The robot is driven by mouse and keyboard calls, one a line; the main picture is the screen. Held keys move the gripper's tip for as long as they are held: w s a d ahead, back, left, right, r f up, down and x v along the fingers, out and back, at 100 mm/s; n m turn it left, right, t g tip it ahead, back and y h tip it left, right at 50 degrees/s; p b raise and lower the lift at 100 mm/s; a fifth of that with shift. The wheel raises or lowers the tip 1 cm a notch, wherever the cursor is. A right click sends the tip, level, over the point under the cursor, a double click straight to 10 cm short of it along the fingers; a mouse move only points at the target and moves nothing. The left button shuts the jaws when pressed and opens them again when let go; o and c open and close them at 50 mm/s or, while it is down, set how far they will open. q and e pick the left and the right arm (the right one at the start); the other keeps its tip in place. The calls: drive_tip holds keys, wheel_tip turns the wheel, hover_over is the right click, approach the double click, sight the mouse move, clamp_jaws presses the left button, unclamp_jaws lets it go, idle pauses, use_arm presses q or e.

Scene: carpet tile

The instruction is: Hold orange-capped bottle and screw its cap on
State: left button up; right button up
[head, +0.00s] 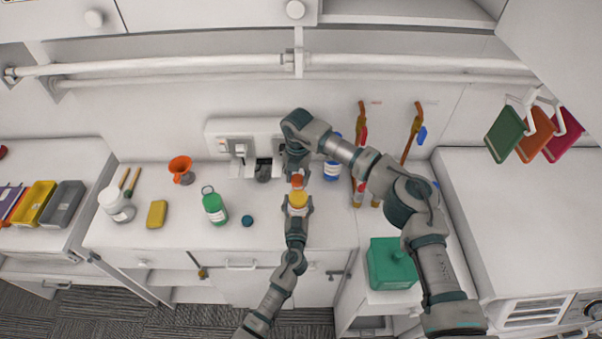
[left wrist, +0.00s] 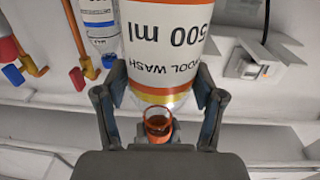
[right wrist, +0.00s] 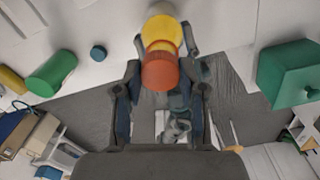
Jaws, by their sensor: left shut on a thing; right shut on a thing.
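The bottle (head: 298,198) has a yellow-orange top part, and a white label reading "POOL WASH 500 ml" shows in the left wrist view (left wrist: 165,50). My left gripper (head: 298,206) is shut around its body from the front. The orange cap (head: 297,180) is in line with the bottle's neck end; it also shows in the right wrist view (right wrist: 160,72). My right gripper (head: 297,168) reaches in from the back and is shut on the cap. Cap and bottle look in contact, but the thread is hidden, so I cannot tell how far the cap is on.
A green bottle (head: 214,207), a dark blue-green cap (head: 247,221), a yellow block (head: 157,214) and an orange funnel (head: 180,169) stand left on the counter. A blue-labelled bottle (head: 332,171) stands behind my right forearm. A green box (head: 391,264) is at front right.

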drive_tip(key=shift+f, duration=0.1)
drive_tip(key=shift+d, duration=0.1)
drive_tip(key=shift+d, duration=0.4)
drive_tip(key=shift+a+f, duration=0.2)
drive_tip(key=shift+f, duration=0.4)
drive_tip(key=m, duration=0.7)
drive_tip(key=shift+w, duration=0.1)
drive_tip(key=m, duration=0.5)
drive_tip(key=shift+w+m, duration=0.1)
drive_tip(key=shift+m, duration=0.3)
drive_tip(key=m, duration=0.6)
drive_tip(key=shift+w+m, duration=0.1)
drive_tip(key=shift+m, duration=0.3)
drive_tip(key=shift+o, duration=0.2)
